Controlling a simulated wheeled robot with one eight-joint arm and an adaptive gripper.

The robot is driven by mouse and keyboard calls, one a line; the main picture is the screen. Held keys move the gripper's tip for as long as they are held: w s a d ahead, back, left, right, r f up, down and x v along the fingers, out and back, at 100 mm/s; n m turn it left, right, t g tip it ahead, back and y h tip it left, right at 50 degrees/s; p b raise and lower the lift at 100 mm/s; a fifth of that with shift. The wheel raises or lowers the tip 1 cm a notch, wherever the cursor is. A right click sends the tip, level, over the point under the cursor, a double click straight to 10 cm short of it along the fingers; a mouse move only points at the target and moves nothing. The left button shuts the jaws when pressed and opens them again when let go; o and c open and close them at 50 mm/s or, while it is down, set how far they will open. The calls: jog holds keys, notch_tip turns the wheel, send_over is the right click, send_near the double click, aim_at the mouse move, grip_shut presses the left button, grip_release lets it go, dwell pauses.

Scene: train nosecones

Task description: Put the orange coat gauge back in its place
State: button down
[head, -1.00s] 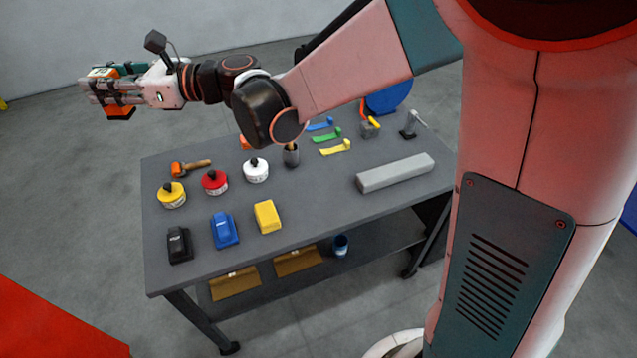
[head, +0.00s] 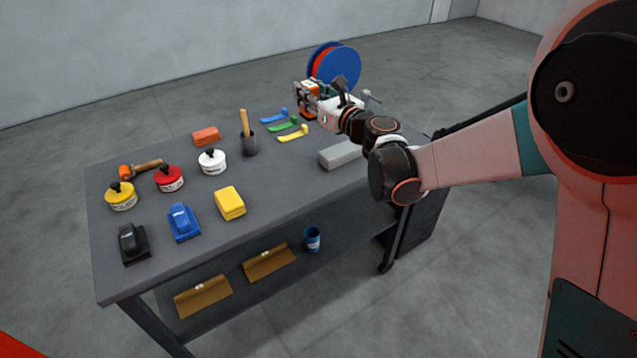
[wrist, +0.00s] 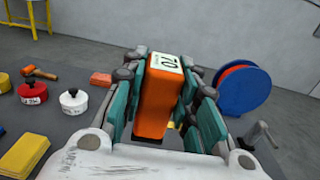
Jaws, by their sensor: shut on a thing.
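The orange coat gauge (wrist: 157,105) is a block with a white label marked 70 on its end. In the wrist view it sits between the green pads of my gripper (wrist: 168,95), which is shut on it. In the head view my gripper (head: 312,95) is above the far right of the grey table (head: 285,215), in front of the blue and red reel. The gauge (head: 309,87) shows only in part there. What lies straight under the gauge is hidden by my gripper and wrist.
A blue and red reel (head: 340,66) stands behind my gripper.

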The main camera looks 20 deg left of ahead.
jog(key=f, duration=0.1)
jog(key=w+f, duration=0.1)
jog(key=shift+w+a+f+m+t+h, duration=0.1)
jog(key=shift+a+f+m+t+h, duration=0.2)
jog(key=shift+a+t, duration=0.1)
jog(key=shift+f+b, duration=3.8)
jog(key=shift+f, duration=5.85)
jog(key=shift+r, duration=0.1)
jog(key=c, duration=1.2)
grip_release()
jog(key=shift+c, duration=0.2)
